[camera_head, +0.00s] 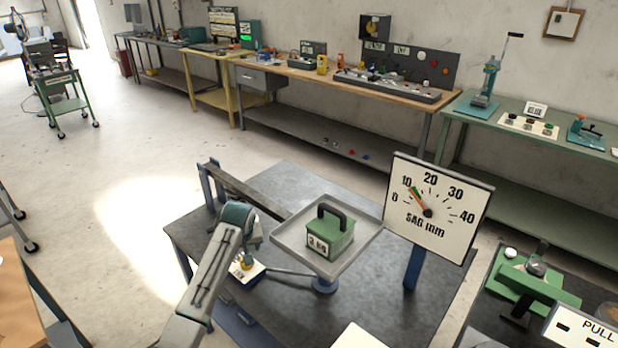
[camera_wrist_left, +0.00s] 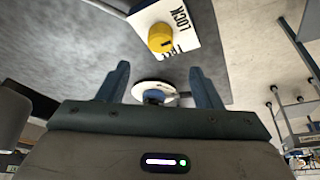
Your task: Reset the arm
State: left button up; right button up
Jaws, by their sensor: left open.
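My left gripper (camera_head: 246,238) is over the near left part of the dark table. In the left wrist view its two fingers (camera_wrist_left: 159,70) are spread with nothing held between them. A yellow knob (camera_wrist_left: 160,37) sits on a white plate (camera_wrist_left: 187,15) marked LOCK, beyond the fingertips and apart from them. The knob (camera_head: 247,263) and plate (camera_head: 251,274) show just below the gripper in the head view, partly hidden by it. My right gripper is not in view.
A green weight (camera_head: 330,238) with a dark handle rests on a grey tray (camera_head: 370,228). A SAG mm dial (camera_head: 437,208) stands behind right, its needle near 10. A dark beam (camera_head: 245,190) runs behind the gripper. A bench with a green device (camera_head: 535,280) stands right.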

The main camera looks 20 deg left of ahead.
pick_arm(q)
jog(key=s+d+f+m, duration=0.2)
jog(key=s+d+f, duration=0.25)
jog(key=s, duration=0.55)
jog(key=s+d+r+m+h, duration=0.1)
jog(key=s+d+r+m, duration=0.2)
jog(key=s, duration=1.2)
jog(key=s+d+m+h, duration=0.1)
jog(key=s+d+m, duration=0.35)
jog(key=s, duration=0.95)
notch_tip(320, 180, down, 35)
jog(key=a+n+g+b, duration=0.2)
jog(key=b, duration=0.2)
jog(key=s+f+b, duration=0.3)
jog(key=s+f, duration=1.5)
jog(key=f, duration=0.3)
jog(key=shift+s+a+f+g, duration=0.15)
jog(key=shift+s+a+g, duration=0.15)
jog(key=shift+s+a, duration=0.15)
